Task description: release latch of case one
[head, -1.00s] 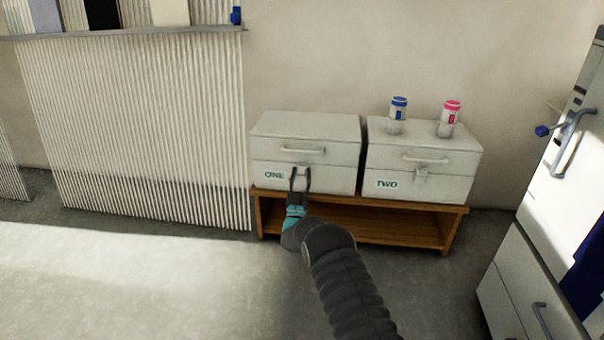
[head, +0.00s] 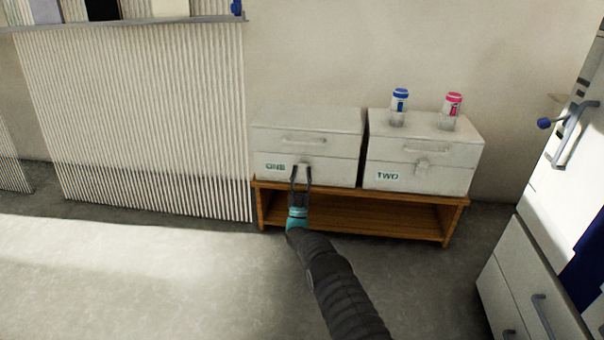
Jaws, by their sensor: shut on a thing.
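Case one (head: 335,172) is a pale grey box with a closed lid, a handle (head: 304,140) on its front and a green "ONE" label (head: 275,167). Its latch (head: 303,164) is at the lower front, small and partly hidden by my gripper. My gripper (head: 301,170) reaches up from below, with its two dark fingers on either side of the latch and shut on it. The exact contact and the latch's position are too small to tell.
Case two (head: 450,180) stands close on the right, with a blue-capped jar (head: 399,104) and a pink-capped jar (head: 451,107) on top. Both cases rest on a low wooden bench (head: 350,228). A white cabinet (head: 560,185) stands at the right. The floor in front is open.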

